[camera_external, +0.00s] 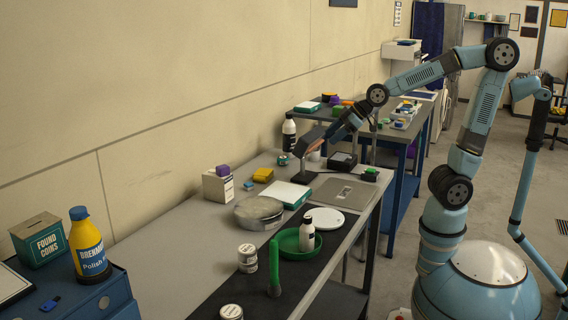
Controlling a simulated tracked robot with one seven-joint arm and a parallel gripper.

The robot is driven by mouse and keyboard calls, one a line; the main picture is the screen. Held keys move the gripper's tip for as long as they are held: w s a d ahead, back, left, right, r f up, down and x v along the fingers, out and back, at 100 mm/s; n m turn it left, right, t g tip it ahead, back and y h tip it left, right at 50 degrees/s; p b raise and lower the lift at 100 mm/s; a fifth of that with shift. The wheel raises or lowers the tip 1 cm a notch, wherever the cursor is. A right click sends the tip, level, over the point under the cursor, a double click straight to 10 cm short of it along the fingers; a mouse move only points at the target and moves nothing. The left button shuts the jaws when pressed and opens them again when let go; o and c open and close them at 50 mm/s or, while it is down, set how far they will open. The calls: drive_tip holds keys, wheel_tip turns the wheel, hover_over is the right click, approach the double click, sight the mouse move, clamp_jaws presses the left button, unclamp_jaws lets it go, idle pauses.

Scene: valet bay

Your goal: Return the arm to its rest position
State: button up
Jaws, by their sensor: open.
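My blue arm rises from its round base at the right, bends at a high elbow and reaches left and down over the far end of the near workbench (150,252). My gripper (308,150) is at the arm's low end, above the bench near a dark stand (297,178). The gripper is small in this view and points down and to the left. Its jaws are open, and I see nothing held in them. Whether the fingertips touch anything below is too small to tell.
A white-labelled dark bottle (289,133) stands close left of my gripper. The bench also holds a round tin (258,213), a green tray (290,242), a white bottle (307,235) and a green-handled brush (274,268). A second cluttered bench (425,118) lies behind my forearm. Open floor is at right.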

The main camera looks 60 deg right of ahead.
drive_tip(key=s+d+m+g+h, duration=0.1)
drive_tip(key=s+d+m, duration=0.3)
drive_tip(key=s, duration=0.5)
drive_tip(key=s+d+m+g+h, duration=0.1)
drive_tip(key=s+d+m+h, duration=0.1)
drive_tip(key=s+d+m, duration=0.2)
drive_tip(key=s+d, duration=0.3)
drive_tip(key=s, duration=0.2)
drive_tip(key=shift+s+d+r, duration=0.25)
drive_tip(key=shift+s+r, duration=0.1)
drive_tip(key=shift+s, duration=0.05)
